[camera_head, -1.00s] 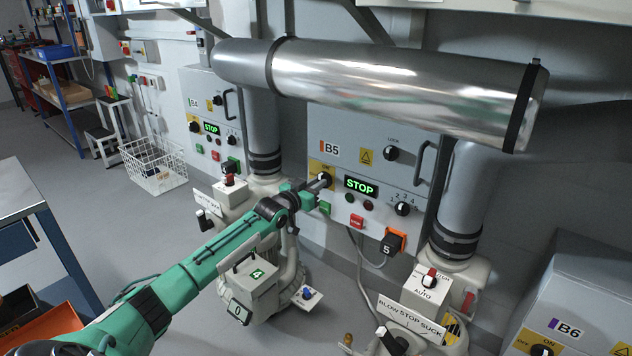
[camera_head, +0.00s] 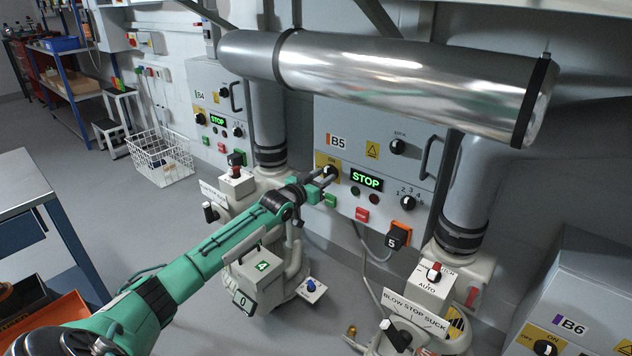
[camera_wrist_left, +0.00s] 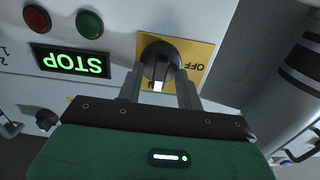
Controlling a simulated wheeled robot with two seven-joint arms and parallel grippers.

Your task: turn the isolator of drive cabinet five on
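Cabinet B5 (camera_head: 378,135) stands at centre right with a lit green STOP display (camera_head: 366,180). Its isolator is a black knob (camera_wrist_left: 160,60) on a yellow plate (camera_wrist_left: 203,55) marked OFF and ON. In the left wrist view the plate is upside down, and the knob's white mark points down towards the partly covered ON label. My left gripper (camera_head: 325,176) is at the isolator. Its fingers (camera_wrist_left: 160,84) are apart, one on each side of the knob's front; I cannot tell whether they touch it. My right gripper is not in view.
A large metal tube (camera_head: 400,83) runs above B5. Cabinet B4 (camera_head: 215,105) stands to the left and B6 (camera_head: 585,295) at the lower right. A blower with a number 4 label (camera_head: 262,266) stands below my left arm. A wire basket (camera_head: 160,157) sits on the floor.

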